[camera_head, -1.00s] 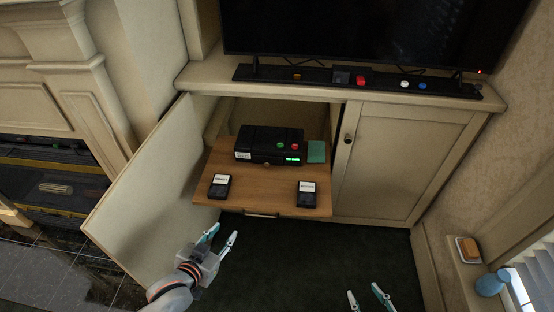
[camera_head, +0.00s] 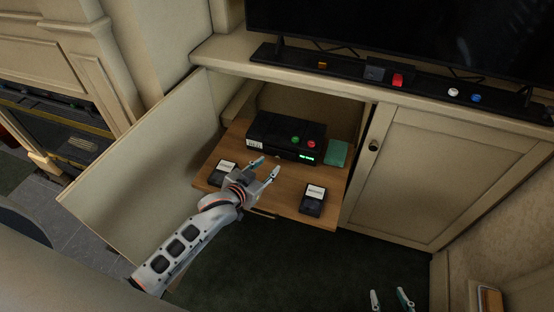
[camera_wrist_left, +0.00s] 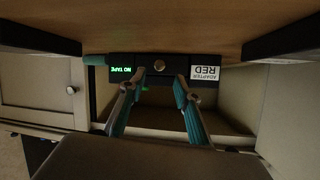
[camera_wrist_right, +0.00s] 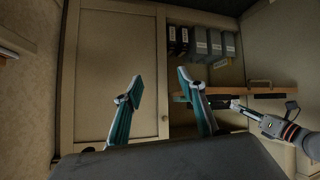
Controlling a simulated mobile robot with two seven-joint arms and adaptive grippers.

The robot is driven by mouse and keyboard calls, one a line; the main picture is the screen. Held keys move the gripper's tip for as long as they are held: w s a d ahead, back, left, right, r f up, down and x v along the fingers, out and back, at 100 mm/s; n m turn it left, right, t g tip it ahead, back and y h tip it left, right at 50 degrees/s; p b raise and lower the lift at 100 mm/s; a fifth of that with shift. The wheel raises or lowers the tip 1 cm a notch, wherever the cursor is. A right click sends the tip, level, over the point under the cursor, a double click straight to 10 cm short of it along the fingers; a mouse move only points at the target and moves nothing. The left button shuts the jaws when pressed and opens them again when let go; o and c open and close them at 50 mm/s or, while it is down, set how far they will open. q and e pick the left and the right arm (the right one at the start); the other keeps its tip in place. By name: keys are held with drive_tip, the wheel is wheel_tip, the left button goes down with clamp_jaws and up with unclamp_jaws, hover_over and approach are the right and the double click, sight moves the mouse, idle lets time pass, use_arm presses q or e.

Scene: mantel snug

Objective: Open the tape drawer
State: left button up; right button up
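The black tape device (camera_head: 286,137) sits at the back of the wooden shelf (camera_head: 270,201), with green and red buttons on top. In the left wrist view, upside down, its front (camera_wrist_left: 150,69) shows a lit "NO TAPE" display, a label reading "ADAPTER RED" and a small round knob (camera_wrist_left: 159,65); no drawer stands out from it. My left gripper (camera_head: 266,168) is open and empty over the shelf, pointing at this front, its fingers apart on either side of the knob without visible contact. My right gripper (camera_head: 390,298) is open and empty, low in front of the cabinet.
Two black cassettes, left (camera_head: 222,173) and right (camera_head: 312,200), lie on the shelf; a green block (camera_head: 337,153) is beside the device. The left cabinet door (camera_head: 145,165) stands open, the right door (camera_head: 445,182) is shut. Several boxes (camera_wrist_right: 200,43) show under the shelf in the right wrist view.

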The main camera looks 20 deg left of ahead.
sight(277, 158)
use_arm(q)
drive_tip(key=b+x, duration=0.1)
drive_tip(key=x, duration=0.3)
drive_tip(key=shift+f, duration=0.2)
drive_tip(key=shift+w+d+f, duration=0.1)
drive_tip(key=shift+w+f, duration=0.1)
drive_tip(key=shift+w, duration=0.55)
clamp_jaws()
use_arm(e)
drive_tip(key=shift+d+f, duration=0.25)
drive_tip(key=shift+f, duration=0.4)
